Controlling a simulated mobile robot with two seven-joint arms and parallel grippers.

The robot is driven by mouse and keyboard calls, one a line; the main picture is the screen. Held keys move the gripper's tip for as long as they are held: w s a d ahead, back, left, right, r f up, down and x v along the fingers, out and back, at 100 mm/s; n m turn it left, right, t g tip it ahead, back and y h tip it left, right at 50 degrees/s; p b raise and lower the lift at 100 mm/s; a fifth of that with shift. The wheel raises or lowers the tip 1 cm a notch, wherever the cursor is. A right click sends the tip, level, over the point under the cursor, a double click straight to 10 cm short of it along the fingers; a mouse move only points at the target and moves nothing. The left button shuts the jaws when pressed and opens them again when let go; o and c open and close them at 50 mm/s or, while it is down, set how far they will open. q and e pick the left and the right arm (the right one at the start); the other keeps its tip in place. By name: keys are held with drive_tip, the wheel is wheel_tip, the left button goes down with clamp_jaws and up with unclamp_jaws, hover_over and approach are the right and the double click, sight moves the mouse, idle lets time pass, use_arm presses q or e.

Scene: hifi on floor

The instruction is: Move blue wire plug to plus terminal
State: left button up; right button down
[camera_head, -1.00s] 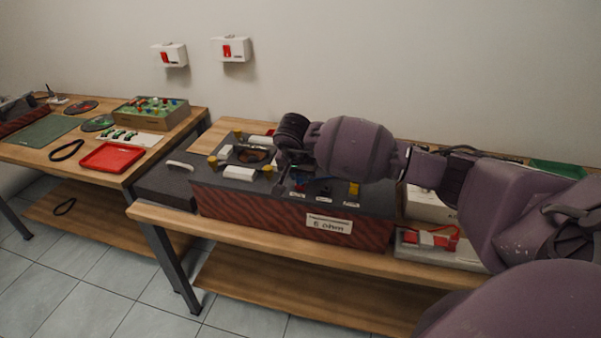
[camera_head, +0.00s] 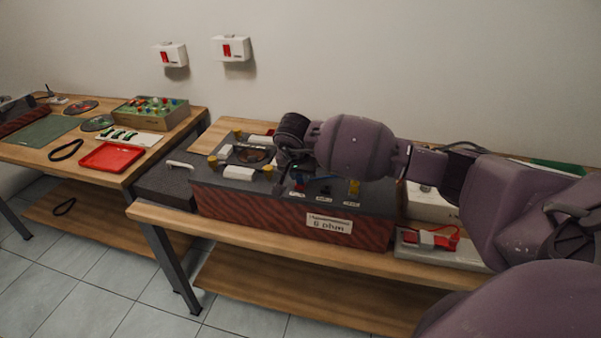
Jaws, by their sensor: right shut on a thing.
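The dark device with a red-brown striped front (camera_head: 255,212) stands on the middle bench and bears a white label reading "5 ohm" or similar. On its top, small white tags mark a row of terminals: a red one (camera_head: 299,183), a dark blue one (camera_head: 325,190) and a yellow one (camera_head: 354,187). My right gripper (camera_head: 293,168) points down just above the red terminal at the left of this row. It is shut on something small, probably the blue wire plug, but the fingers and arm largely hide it. I cannot tell whether it touches a terminal. My left gripper is not in view.
A white box (camera_head: 428,203) and a red-and-white item (camera_head: 430,239) stand to the right. A red tray (camera_head: 105,157) lies on the left bench.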

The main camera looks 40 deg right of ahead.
idle(0.4)
drive_tip(key=c, duration=0.9)
unclamp_jaws()
drive_tip(key=p+v, duration=0.1)
drive_tip(key=v, duration=0.9)
drive_tip(key=w+d+p+v, duration=0.1)
drive_tip(key=v, duration=0.4)
drive_tip(key=shift+r+p, duration=0.3)
drive_tip(key=shift+r, duration=0.2)
